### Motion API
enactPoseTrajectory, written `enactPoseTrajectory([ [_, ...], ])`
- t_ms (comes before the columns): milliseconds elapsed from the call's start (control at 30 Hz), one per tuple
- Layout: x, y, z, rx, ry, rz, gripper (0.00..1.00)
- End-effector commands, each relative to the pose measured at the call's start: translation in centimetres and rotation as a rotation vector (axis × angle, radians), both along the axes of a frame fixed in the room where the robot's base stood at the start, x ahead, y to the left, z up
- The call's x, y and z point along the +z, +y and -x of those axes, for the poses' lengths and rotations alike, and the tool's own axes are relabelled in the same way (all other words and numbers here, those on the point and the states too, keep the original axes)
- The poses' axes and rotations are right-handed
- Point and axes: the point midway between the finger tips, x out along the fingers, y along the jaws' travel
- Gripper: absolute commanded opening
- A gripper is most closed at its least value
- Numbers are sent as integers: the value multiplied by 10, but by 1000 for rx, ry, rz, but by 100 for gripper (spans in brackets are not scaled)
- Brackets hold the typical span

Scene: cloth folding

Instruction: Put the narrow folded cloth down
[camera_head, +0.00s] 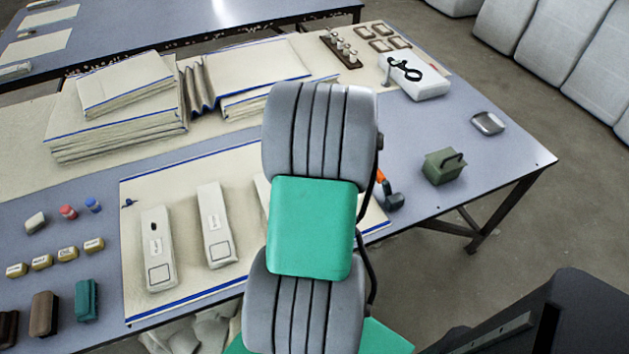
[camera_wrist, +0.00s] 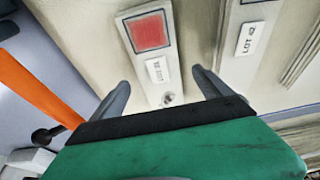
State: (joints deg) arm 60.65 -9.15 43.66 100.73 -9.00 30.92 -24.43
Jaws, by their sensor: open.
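My gripper (camera_wrist: 161,80) is open in the wrist view, with its two grey fingers apart. A narrow folded cloth (camera_wrist: 143,62), pale with a red square and a small white label, has its near end between the fingers. A visible gap separates it from each finger. In the head view, two narrow pale strips (camera_head: 158,247) (camera_head: 215,225) lie side by side on a cream, blue-edged sheet (camera_head: 135,200). A third pale piece (camera_head: 262,187) is mostly hidden by my arm, which also hides my gripper.
Stacks of folded cloth (camera_head: 120,135) stand at the back. An orange-handled tool (camera_head: 391,192) is close right of my arm; its orange handle (camera_wrist: 30,85) shows in the wrist view. A green box (camera_head: 443,167) is farther right. Small blocks (camera_head: 43,263) line the left.

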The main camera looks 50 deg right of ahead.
Motion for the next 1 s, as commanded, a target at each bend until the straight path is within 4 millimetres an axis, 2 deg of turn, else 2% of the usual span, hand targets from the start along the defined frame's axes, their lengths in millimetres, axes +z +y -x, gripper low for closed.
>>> enactPoseTrajectory([
  [33, -10, 0, -2, 1, 2, -4, 89],
  [133, -23, -3, -5, 0, 1, -1, 89],
  [367, -26, -3, -6, -1, 1, 0, 89],
  [1000, -25, -3, -6, -1, 0, 1, 38],
])
